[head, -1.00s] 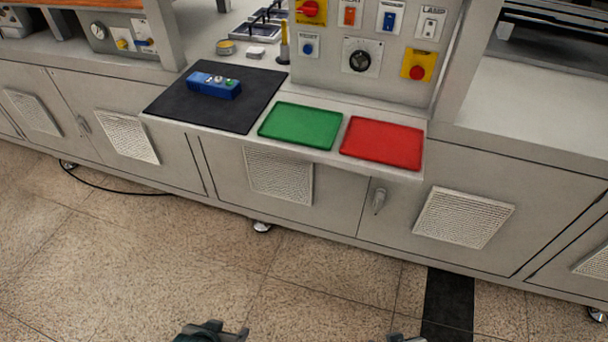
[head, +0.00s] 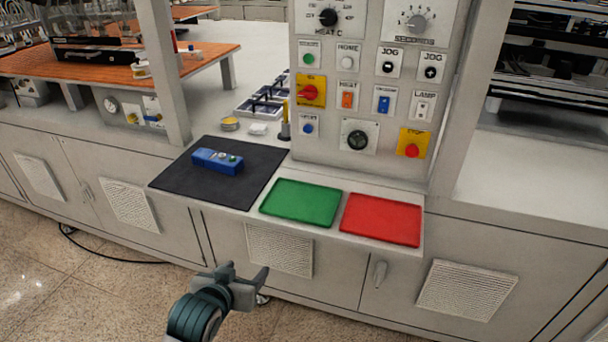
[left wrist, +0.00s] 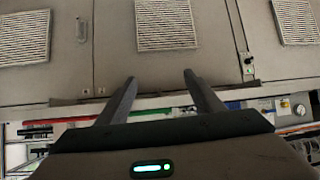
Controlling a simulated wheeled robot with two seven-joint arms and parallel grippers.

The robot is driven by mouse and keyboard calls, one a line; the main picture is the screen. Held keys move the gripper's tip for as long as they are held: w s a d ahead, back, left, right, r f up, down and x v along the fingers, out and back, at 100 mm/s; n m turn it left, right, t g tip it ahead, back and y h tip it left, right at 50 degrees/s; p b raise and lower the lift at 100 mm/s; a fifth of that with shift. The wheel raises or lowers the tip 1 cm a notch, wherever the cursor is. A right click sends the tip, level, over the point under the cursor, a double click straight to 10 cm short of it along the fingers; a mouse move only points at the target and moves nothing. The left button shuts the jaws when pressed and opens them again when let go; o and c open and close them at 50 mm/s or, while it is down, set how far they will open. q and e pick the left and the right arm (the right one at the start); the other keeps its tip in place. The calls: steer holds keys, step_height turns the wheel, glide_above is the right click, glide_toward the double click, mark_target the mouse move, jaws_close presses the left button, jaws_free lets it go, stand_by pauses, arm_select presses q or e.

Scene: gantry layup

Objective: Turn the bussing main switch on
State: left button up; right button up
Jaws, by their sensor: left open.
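A control panel (head: 375,60) stands upright at the back of the bench. A red rotary knob on a yellow plate (head: 311,92) is on its left side; it looks like a main switch, but its label is too small to read. My left gripper (head: 245,274) is open and empty, in front of the cabinet, below and apart from the panel. In the left wrist view its two fingers (left wrist: 158,78) are spread with nothing between them, facing the cabinet doors. My right gripper is out of view.
A black mat (head: 175,180) with a blue box (head: 217,161), a green tray (head: 300,201) and a red tray (head: 381,220) lie on the bench before the panel. A red stop button (head: 411,151), rockers and dials share the panel. Posts flank it.

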mark_target(306, 96)
arm_select(q)
steer(key=w+d+r+t+h, duration=0.1)
steer(key=w+d+r+t, duration=0.1)
steer(key=w+r, duration=0.4)
steer(key=w+d+r+m+t+h, duration=0.1)
steer(key=w+r, duration=0.5)
steer(key=r, duration=0.6)
steer(key=w+d+r+t+h, duration=0.1)
steer(key=w+d+r+t, duration=0.2)
steer(key=r, duration=0.7)
steer(key=w+d, duration=0.2)
steer(key=w, duration=0.1)
steer(key=shift+d+m, duration=0.25)
steer(key=shift+m, duration=0.05)
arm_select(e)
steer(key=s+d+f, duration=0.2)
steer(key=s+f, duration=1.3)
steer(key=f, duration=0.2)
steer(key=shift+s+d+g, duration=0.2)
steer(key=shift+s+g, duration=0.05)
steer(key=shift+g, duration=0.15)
arm_select(q)
steer(key=shift+w, duration=0.25)
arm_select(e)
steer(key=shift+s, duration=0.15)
